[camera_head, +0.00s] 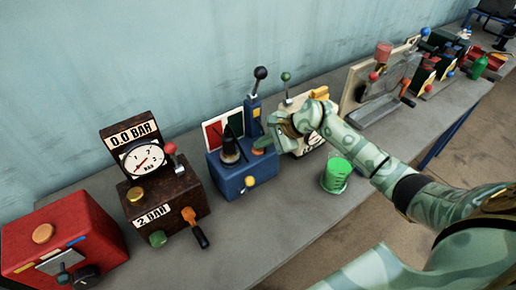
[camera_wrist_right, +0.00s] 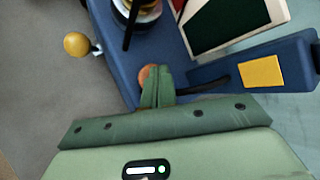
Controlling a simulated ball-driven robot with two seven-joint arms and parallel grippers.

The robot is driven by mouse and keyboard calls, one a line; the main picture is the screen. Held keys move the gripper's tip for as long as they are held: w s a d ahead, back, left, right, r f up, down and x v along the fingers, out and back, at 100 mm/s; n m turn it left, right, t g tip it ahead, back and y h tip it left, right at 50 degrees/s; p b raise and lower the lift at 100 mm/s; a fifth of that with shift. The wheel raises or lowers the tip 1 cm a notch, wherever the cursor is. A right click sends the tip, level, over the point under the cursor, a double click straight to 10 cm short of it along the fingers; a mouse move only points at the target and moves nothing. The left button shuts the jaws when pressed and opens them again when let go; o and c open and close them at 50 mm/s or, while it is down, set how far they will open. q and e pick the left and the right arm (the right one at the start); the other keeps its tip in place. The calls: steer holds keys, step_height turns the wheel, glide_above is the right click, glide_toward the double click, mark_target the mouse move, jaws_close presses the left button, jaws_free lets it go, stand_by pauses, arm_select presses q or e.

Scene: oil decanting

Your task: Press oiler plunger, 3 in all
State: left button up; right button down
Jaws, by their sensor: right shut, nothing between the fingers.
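A blue box unit (camera_head: 236,184) stands on the bench, with a black-topped fitting (camera_head: 230,150), a yellow knob (camera_head: 250,181) and a lever with a black ball (camera_head: 260,73). In the right wrist view, a round copper-coloured button (camera_wrist_right: 146,75) on the blue box (camera_wrist_right: 160,45) is partly hidden behind my right fingertips. I take it for the oiler plunger. My right gripper (camera_head: 264,143) is shut and empty, its tips at the button. Whether they touch or press it I cannot tell. The fingers also show in the wrist view (camera_wrist_right: 156,88). My left gripper is not in view.
A brown gauge unit (camera_head: 165,195) reading 0.0 BAR and a red box (camera_head: 62,238) stand to the left. A clear cup of green liquid (camera_head: 337,174) stands right of the blue box, near my right forearm. Other machines line the bench (camera_head: 240,240) further right.

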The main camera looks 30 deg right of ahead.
mark_target(262, 149)
steer(key=shift+f, duration=0.25)
steer(key=shift+r, duration=0.1)
steer(key=shift+r+p, duration=0.45)
steer(key=shift+r, duration=0.45)
steer(key=shift+r, duration=0.1)
steer(key=shift+r+p, duration=1.55)
steer(key=shift+r, duration=0.9)
steer(key=shift+f, duration=0.1)
